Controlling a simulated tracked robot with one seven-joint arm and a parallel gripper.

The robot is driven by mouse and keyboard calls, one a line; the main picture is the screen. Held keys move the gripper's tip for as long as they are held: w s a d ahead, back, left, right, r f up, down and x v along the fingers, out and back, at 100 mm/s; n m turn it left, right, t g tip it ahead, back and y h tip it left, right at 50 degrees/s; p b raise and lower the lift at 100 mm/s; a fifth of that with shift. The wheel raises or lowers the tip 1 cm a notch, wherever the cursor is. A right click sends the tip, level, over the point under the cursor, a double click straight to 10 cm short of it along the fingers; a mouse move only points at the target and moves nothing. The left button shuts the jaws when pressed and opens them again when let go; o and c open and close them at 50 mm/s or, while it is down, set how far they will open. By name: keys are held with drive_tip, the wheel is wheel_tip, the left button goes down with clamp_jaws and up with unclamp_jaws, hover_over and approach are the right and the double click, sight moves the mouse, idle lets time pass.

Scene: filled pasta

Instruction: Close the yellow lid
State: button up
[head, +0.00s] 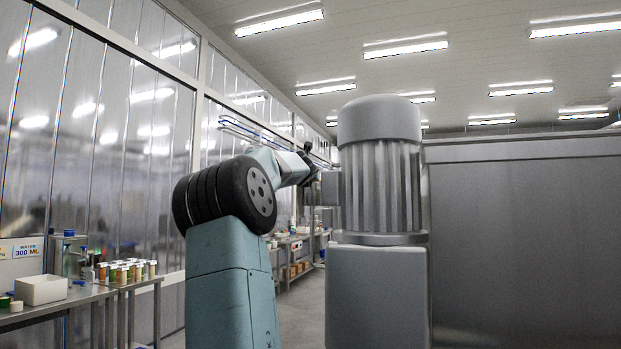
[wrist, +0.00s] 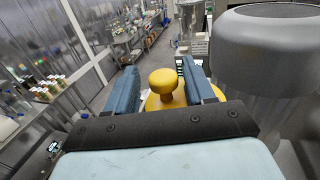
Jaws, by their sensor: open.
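The yellow lid (wrist: 152,103) shows in the wrist view as a round disc with a mushroom-shaped yellow knob (wrist: 162,81) standing up from it. My gripper (wrist: 160,74) is open, with one blue finger to the left of the knob and one to the right. Gaps show between the knob and both fingers. The near part of the disc is hidden behind my gripper's dark body, and whether the lid is open or shut cannot be told. In the head view the lid is not visible, and my gripper is small and dark at the far end of my arm.
A large grey motor housing (head: 381,185) stands close right of my arm; it also looms at right in the wrist view (wrist: 270,55). A grey metal wall (head: 525,235) lies beyond it. At left, a bench holds a white box (head: 41,290) and several small jars (head: 126,270).

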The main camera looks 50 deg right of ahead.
drive_tip(key=shift+r, duration=0.1)
drive_tip(key=shift+s+a, duration=0.1)
drive_tip(key=shift+a, duration=0.05)
drive_tip(key=v, duration=0.9)
drive_tip(key=shift+a, duration=0.3)
idle(0.7)
drive_tip(key=shift+v, duration=1.2)
drive_tip(key=shift+s+a, duration=0.5)
drive_tip(key=shift+s, duration=0.15)
idle(0.4)
